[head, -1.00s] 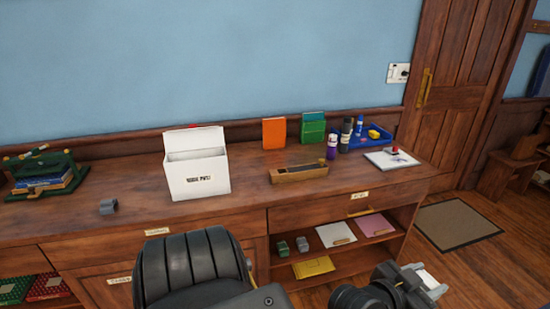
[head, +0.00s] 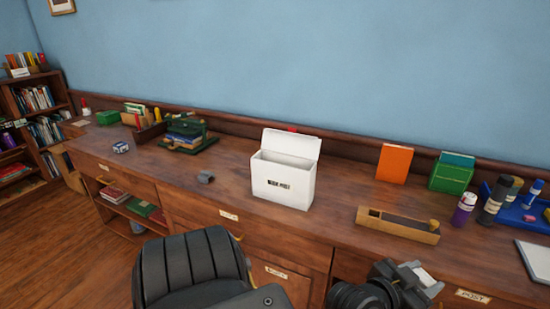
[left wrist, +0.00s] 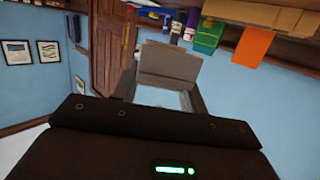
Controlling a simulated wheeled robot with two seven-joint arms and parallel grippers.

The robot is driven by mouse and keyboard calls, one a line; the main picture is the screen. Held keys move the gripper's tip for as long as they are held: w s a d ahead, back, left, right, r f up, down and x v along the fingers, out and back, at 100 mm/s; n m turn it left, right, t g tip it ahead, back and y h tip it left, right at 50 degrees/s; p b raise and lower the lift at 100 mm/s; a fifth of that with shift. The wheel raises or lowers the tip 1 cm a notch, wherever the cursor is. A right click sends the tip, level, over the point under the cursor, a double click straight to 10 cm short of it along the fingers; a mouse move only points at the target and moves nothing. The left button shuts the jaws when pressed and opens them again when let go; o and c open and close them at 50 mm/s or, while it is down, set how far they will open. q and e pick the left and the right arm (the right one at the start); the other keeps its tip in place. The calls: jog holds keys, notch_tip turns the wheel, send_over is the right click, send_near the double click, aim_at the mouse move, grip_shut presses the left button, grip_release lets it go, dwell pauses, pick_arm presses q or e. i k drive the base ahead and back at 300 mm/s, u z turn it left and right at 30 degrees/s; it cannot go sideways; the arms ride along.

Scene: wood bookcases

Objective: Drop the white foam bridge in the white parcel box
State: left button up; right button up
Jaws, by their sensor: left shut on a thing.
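The white parcel box (head: 283,182) stands upright on the wooden counter near the middle of the head view. It has a raised back flap, an open top and a dark printed label on its front. My left gripper (head: 418,276) is low at the right of the head view, in front of the counter and apart from the box. It is shut on the white foam bridge (head: 426,278), of which only a small pale part shows there. In the left wrist view the bridge (left wrist: 168,62) looks grey, between the fingers. My right gripper is not in view.
The counter just before the box is bare.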

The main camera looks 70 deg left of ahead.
aim_at(278, 196)
jog(key=u, duration=0.7)
jog(key=i, duration=0.6)
jog(key=u, duration=0.6)
